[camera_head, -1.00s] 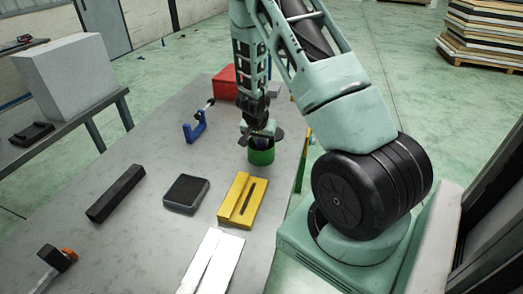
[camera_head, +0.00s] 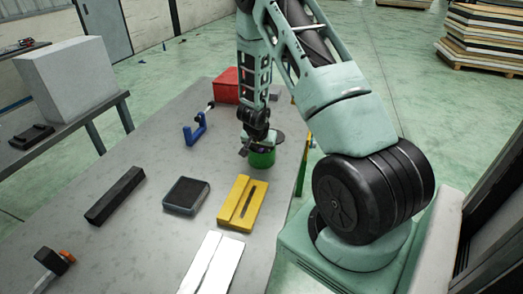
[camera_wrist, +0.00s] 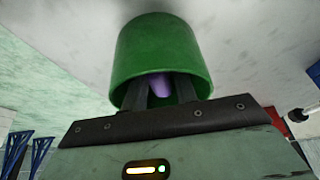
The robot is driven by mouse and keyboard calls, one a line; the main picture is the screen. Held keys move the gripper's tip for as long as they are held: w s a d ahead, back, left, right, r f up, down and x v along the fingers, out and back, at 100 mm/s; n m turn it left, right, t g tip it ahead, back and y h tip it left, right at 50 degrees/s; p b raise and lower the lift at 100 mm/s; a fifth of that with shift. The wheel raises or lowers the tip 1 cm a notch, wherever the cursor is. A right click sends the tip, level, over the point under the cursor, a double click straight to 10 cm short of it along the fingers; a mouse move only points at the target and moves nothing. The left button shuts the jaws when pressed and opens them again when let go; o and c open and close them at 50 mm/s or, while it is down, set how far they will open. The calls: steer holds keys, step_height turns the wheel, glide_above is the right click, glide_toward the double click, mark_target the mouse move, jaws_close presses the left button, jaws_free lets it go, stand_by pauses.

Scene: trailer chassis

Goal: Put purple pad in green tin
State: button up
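The green tin (camera_head: 263,158) stands on the grey table near its right edge, below my gripper (camera_head: 248,147). In the wrist view the green tin (camera_wrist: 160,50) has its open end facing my gripper (camera_wrist: 160,92). The two dark fingers reach to the tin's mouth with a gap between them. The purple pad (camera_wrist: 160,84) shows in that gap, at or inside the mouth. Whether the fingers press on it cannot be told, as its far end is hidden in the tin. The pad is not visible in the head view.
A yellow slotted block (camera_head: 243,204), a dark square pad (camera_head: 186,195) and a black bar (camera_head: 115,194) lie nearer on the table. A blue clamp (camera_head: 195,129) stands left of the tin, and a red box (camera_head: 227,86) behind it. Bare table lies between them.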

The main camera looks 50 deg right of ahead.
steer(key=p+v, duration=0.4)
steer(key=v, duration=0.8)
steer(key=a+r+n+t+y, duration=0.1)
steer(key=a+r+n+y, duration=0.3)
steer(key=a, duration=1)
steer(key=a+r+n+y, duration=0.2)
steer(key=a+r+n, duration=0.3)
steer(key=a, duration=1)
steer(key=s+a+r+n+g+y, duration=0.1)
steer(key=s+a+r+n, duration=0.2)
steer(key=s+a, duration=0.2)
steer(key=s+a+r+n+g, duration=0.1)
steer(key=s+a+r+n, duration=0.15)
steer(key=s+a, duration=0.25)
steer(key=s+a+r+n+h, duration=0.1)
steer(key=s+r+n+h, duration=0.1)
steer(key=s+n, duration=0.4)
steer(key=s, duration=0.5)
steer(key=shift+r+n+g, duration=0.25)
steer(key=shift+n+g, duration=0.1)
steer(key=shift+g, duration=0.05)
step_height(320, 180, down, 7)
steer(key=b, duration=0.6)
steer(key=shift+b, duration=0.35)
